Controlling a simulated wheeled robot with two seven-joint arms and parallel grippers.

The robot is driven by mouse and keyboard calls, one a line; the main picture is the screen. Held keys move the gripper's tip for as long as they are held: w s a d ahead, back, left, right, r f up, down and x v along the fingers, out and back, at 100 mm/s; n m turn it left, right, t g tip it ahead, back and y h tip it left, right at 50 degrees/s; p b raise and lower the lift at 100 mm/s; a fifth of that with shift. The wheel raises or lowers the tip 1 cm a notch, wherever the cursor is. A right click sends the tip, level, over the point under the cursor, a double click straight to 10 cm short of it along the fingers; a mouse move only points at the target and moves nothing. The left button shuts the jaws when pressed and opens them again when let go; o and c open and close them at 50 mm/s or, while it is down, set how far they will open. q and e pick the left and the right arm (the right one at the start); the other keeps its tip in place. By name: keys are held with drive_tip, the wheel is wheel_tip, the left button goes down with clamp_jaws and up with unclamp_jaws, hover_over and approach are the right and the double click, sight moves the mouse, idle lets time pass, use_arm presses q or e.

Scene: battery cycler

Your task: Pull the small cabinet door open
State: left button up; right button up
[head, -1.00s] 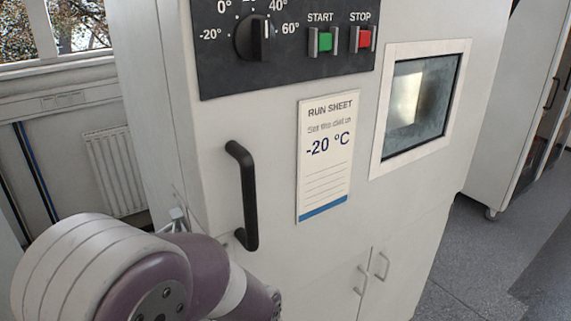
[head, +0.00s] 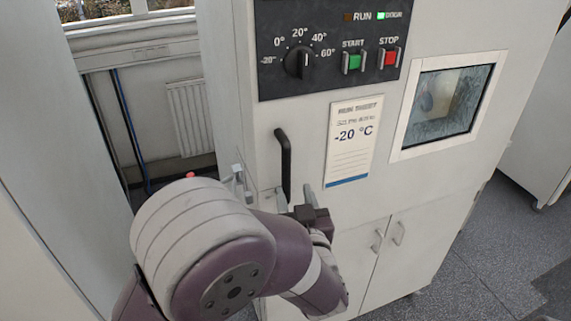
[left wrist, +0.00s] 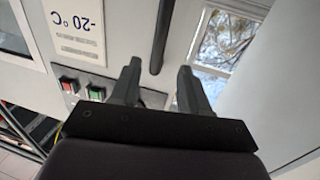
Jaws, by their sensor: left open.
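The white cabinet door (head: 311,126) carries a black upright bar handle (head: 284,160) and looks shut. In the left wrist view the handle (left wrist: 161,35) appears upside down, in line with the gap between my fingertips. My left gripper (head: 296,194) is open and empty at the handle's lower end; its two fingers also show in the left wrist view (left wrist: 159,70). I cannot tell how much of the bar lies between them. The handle's bottom end is partly hidden by the gripper. My right gripper is not in view.
A black control panel (head: 330,45) with a dial and buttons sits above the handle. A run sheet (head: 353,142) and a window (head: 447,104) are to its right. Lower doors with small handles (head: 398,233) are below. Grey floor (head: 470,255) is open at right.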

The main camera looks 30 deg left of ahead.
sight(287, 168)
use_arm(q)
drive_tip(key=p+x, duration=0.1)
drive_tip(key=x, duration=0.4)
drive_tip(key=p+x, duration=0.2)
drive_tip(key=x, duration=0.3)
drive_tip(key=shift+r, duration=0.2)
drive_tip(key=shift+w+a+f, duration=0.15)
drive_tip(key=shift+w+a, duration=0.1)
drive_tip(key=shift+s+d, duration=0.1)
clamp_jaws()
